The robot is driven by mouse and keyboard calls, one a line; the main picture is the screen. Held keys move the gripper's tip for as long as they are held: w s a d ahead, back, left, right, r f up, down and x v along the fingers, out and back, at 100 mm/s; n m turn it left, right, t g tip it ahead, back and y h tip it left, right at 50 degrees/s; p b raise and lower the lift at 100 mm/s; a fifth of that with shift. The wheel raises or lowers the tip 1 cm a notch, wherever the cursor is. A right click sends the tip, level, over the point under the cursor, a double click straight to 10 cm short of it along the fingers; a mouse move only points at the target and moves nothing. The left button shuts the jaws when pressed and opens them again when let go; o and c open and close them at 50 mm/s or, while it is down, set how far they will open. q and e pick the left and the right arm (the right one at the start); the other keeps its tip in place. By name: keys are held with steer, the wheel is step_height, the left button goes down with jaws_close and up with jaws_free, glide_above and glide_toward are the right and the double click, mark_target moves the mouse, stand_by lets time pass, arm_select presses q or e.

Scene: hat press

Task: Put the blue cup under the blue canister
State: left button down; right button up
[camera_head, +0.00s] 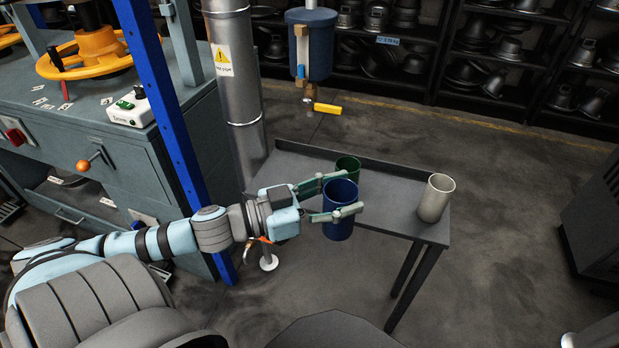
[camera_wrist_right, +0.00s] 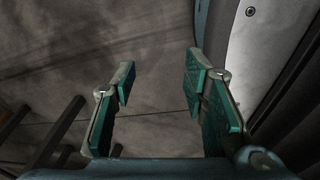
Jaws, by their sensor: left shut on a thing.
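The blue cup (camera_head: 340,225) is held upright between the fingers of my left gripper (camera_head: 333,199), over the near edge of the small table in the head view. The blue canister (camera_head: 311,46) hangs at the top centre, with a brass valve and yellow handle (camera_head: 327,108) below it. The canister is above and behind the cup, with a clear gap between them. My right gripper (camera_wrist_right: 160,95) shows in the right wrist view, its fingers apart with nothing between them. The fingers partly cover the blue cup.
A green cup (camera_head: 347,165) stands on the grey table (camera_head: 395,196) just behind the blue cup. A white cup (camera_head: 436,198) stands at the table's right end. A metal pipe (camera_head: 232,80) and a blue post (camera_head: 160,110) rise at the left. The table's middle right is bare.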

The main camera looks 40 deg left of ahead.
arm_select(q)
steer(key=a+f+n+t+y+b, duration=0.1)
steer(key=a+f+n+y, duration=0.2)
steer(key=a+n+y, duration=0.35)
steer(key=a+f+n+t+y+b, duration=0.1)
steer(key=a+f+n+y, duration=0.25)
steer(key=a+y, duration=0.45)
steer(key=shift+y, duration=0.55)
steer(key=f+b+x, duration=0.1)
steer(key=x, duration=0.4)
steer(key=f+b+x, duration=0.1)
steer(key=b+x, duration=0.1)
steer(key=x, duration=0.4)
steer(key=f+b+x, duration=0.1)
steer(key=x, duration=0.5)
steer(key=shift+w+d+f+b, duration=0.1)
steer(key=shift+w+d+b, duration=0.1)
steer(key=shift+b, duration=0.1)
steer(key=c, duration=0.8)
jaws_free()
arm_select(e)
steer(key=w+a+f+t, duration=0.1)
steer(key=w+a+f, duration=0.1)
steer(key=w, duration=0.6)
steer(key=shift+w+f+m+t, duration=0.3)
steer(key=shift+w+f+m, duration=0.1)
steer(key=shift+f, duration=0.45)
